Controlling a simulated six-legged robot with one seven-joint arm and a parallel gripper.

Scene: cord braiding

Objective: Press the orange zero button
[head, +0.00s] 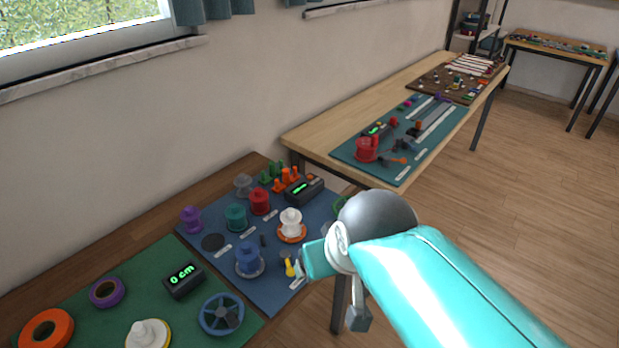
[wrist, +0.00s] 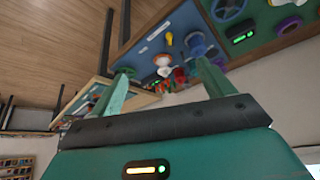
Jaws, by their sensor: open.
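My gripper (head: 301,268) hangs over the front right edge of the blue mat (head: 212,211), near a small yellow piece (head: 289,266). In the wrist view its two fingers (wrist: 166,88) stand apart with nothing between them. A black scale-like box (head: 304,190) with a green lit display sits at the back right of the blue mat. A small orange spot (head: 310,177) shows just behind it; I cannot tell for sure whether this is the zero button. Another black box (head: 184,279) reading 0 cm lies on the green mat (head: 226,334); no orange button shows on it.
Red (head: 260,202), teal (head: 236,217), blue (head: 250,260) and white (head: 291,225) spools stand on the blue mat. Orange weight-like pieces (head: 280,184) stand left of the scale-like box. A second table (head: 310,138) with a teal mat stands beyond. Open floor lies to the right.

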